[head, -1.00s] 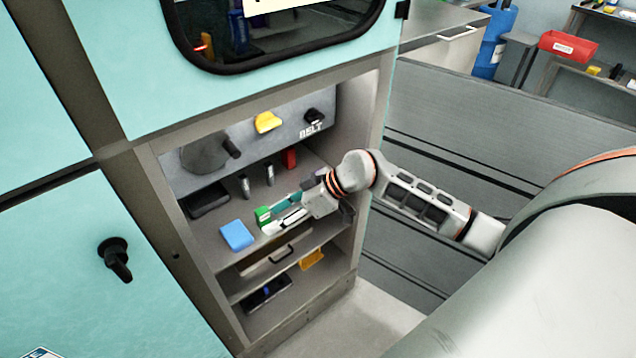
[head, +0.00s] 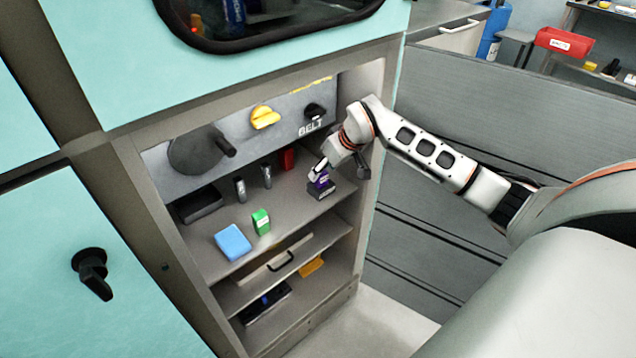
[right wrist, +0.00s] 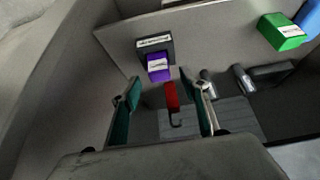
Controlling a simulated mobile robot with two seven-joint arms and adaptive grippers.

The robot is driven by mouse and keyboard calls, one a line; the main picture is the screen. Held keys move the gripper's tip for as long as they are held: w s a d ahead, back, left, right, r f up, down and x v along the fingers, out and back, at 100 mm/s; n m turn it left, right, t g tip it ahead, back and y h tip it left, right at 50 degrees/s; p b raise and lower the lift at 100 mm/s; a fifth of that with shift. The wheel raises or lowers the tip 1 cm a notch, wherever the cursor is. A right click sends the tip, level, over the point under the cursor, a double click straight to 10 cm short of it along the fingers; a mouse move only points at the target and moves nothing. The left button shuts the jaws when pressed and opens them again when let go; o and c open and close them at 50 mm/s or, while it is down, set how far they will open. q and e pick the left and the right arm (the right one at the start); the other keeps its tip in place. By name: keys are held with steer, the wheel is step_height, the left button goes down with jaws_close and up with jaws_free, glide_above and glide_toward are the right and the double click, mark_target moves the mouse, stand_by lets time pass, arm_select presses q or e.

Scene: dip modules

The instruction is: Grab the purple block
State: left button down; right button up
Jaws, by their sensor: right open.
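The purple block (head: 321,179) sits on a dark base with a white label on the upper shelf, near the right side of the cabinet opening. It also shows in the right wrist view (right wrist: 158,67), just beyond the fingertips. My right gripper (head: 317,170) is at the block in the head view, partly overlapping it. In the right wrist view its two green-padded fingers (right wrist: 157,87) are spread apart, with nothing held between them. My left gripper does not show.
On the same shelf are a green block (head: 261,221), a blue block (head: 232,242), a red object (head: 287,159), two metal cylinders and a black tray (head: 198,206). A yellow knob (head: 264,117) is on the back panel. The cabinet's right wall is close to my right arm.

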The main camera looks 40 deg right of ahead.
mark_target(324, 176)
steer(key=f+b, duration=0.1)
steer(key=f, duration=0.2)
steer(key=shift+w+f+b, duration=0.35)
steer(key=shift+w, duration=0.05)
steer(key=shift+w+f+b, duration=0.25)
steer(key=shift+w+b, duration=0.15)
steer(key=shift+w, duration=0.05)
steer(key=shift+w+r, duration=0.1)
steer(key=shift+r, duration=0.2)
steer(key=c, duration=1.2)
